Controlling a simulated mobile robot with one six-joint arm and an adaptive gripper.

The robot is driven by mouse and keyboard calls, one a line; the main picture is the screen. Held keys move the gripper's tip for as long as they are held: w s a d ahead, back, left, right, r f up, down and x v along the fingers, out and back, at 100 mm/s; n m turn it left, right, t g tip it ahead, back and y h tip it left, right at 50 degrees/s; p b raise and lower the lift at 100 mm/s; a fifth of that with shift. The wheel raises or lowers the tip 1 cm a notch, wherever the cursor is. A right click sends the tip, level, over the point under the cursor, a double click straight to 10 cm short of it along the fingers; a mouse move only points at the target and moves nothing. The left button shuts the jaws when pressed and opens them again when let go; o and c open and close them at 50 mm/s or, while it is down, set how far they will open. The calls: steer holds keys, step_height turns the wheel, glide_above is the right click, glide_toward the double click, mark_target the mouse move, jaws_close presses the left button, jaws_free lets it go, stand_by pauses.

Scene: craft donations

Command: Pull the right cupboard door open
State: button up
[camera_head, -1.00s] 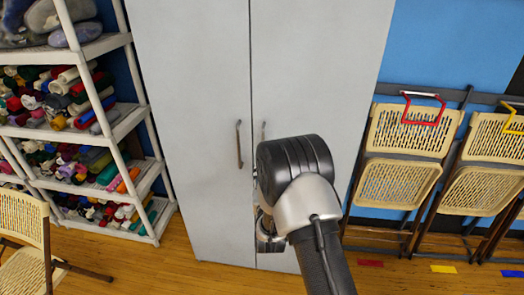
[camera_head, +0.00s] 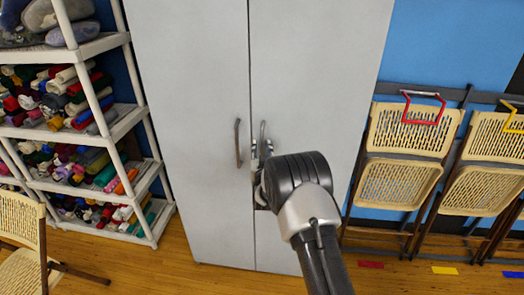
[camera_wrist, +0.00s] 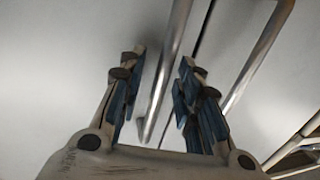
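The tall grey cupboard has two doors, both shut, meeting at a vertical seam. The right cupboard door (camera_head: 320,80) carries a slim upright handle (camera_head: 263,130) beside the seam. The left door (camera_head: 190,90) has a matching handle (camera_head: 238,143). My gripper (camera_head: 262,149) is at the right door's handle and covers its lower part in the head view. In the wrist view, my gripper (camera_wrist: 160,88) is open, with one finger on each side of that handle (camera_wrist: 166,70). Gaps show between the handle and both fingers. The left door's handle (camera_wrist: 256,58) lies outside the fingers.
A white shelf rack (camera_head: 140,115) with yarn and cloth rolls stands left of the cupboard. A chair (camera_head: 30,240) is at the lower left. Folded chairs (camera_head: 398,160) hang on the blue wall at right. Wooden floor (camera_head: 215,280) shows in front.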

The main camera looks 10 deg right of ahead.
steer(key=shift+c, duration=0.5)
jaws_close()
